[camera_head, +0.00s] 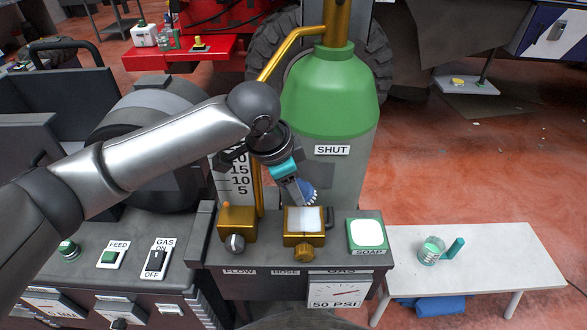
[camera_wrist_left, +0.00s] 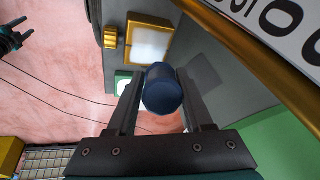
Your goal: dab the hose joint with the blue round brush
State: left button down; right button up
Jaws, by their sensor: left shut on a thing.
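My left gripper (camera_head: 296,186) is shut on the blue round brush (camera_head: 309,193), bristles pointing down. The brush's round dark-blue end shows between the fingers in the left wrist view (camera_wrist_left: 162,90). The hose joint (camera_head: 303,236) is a brass block with a white top and a front knob, above the HOSE label. It also shows in the left wrist view (camera_wrist_left: 149,41). The bristles are close above its back edge; I cannot tell whether they touch. A dark claw, perhaps my right gripper (camera_wrist_left: 14,38), shows small at the left edge of the wrist view; its opening is unclear.
A brass FLOW valve (camera_head: 237,223) stands left of the joint, a white SOAP pad (camera_head: 367,234) to its right. The green-topped cylinder (camera_head: 332,95) rises close behind.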

pick_arm(q)
jog(key=shift+d+r, duration=0.1)
jog(key=shift+r, duration=1.2)
